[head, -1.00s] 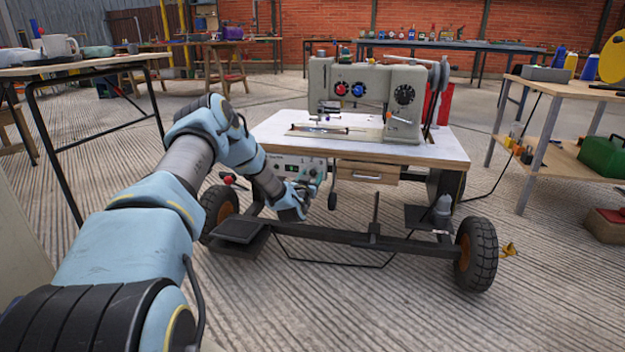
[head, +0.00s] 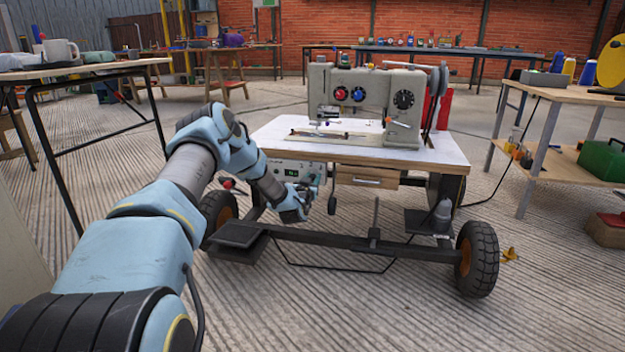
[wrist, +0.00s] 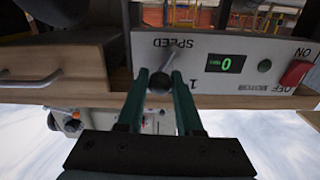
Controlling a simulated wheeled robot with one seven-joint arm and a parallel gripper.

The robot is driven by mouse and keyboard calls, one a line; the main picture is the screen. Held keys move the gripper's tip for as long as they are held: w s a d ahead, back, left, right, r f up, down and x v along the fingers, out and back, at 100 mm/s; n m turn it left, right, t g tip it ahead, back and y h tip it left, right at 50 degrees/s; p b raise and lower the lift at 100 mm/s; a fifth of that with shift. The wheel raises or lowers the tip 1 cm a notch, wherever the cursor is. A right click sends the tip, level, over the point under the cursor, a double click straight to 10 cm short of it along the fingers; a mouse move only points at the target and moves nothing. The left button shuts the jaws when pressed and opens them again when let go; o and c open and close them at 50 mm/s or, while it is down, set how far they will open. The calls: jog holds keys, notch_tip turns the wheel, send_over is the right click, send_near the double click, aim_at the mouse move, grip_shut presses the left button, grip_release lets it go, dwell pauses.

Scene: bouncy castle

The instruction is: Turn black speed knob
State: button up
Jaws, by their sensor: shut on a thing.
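The black speed knob (wrist: 159,84) sits on the front of a pale control panel (wrist: 215,62), which appears upside down in the wrist view. The word SPEED shows beside the knob, and a green display (wrist: 224,63) reads 0. My gripper (wrist: 160,76) has its two green fingers on either side of the knob and is shut on it. In the head view my gripper (head: 307,189) is at the control panel (head: 288,166) under the sewing table; the knob is hidden there by my wrist and gripper.
A red ON/OFF switch (wrist: 295,73) is on the same panel. A wooden drawer (head: 367,177) hangs to the right of the panel. The sewing machine (head: 375,95) stands on the white tabletop (head: 440,152). A dark wheeled frame (head: 330,236) runs low in front, with open floor before it.

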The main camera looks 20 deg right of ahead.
grip_shut()
jog(key=shift+w+a+r+n, duration=0.15)
jog(key=shift+a+n, duration=0.15)
jog(key=shift+n, duration=0.8)
jog(key=n, duration=0.1)
jog(key=a+n, duration=0.1)
jog(key=n, duration=0.1)
jog(key=shift+w+n+p, duration=0.2)
jog(key=shift+n+p, duration=0.1)
jog(key=shift+p, duration=0.05)
jog(key=n, duration=0.4)
jog(key=a+n, duration=0.1)
jog(key=n, duration=0.1)
jog(key=shift+w+a+f, duration=0.1)
jog(key=shift+w+f, duration=0.1)
jog(key=shift+w, duration=0.2)
jog(key=o, duration=0.9)
grip_release()
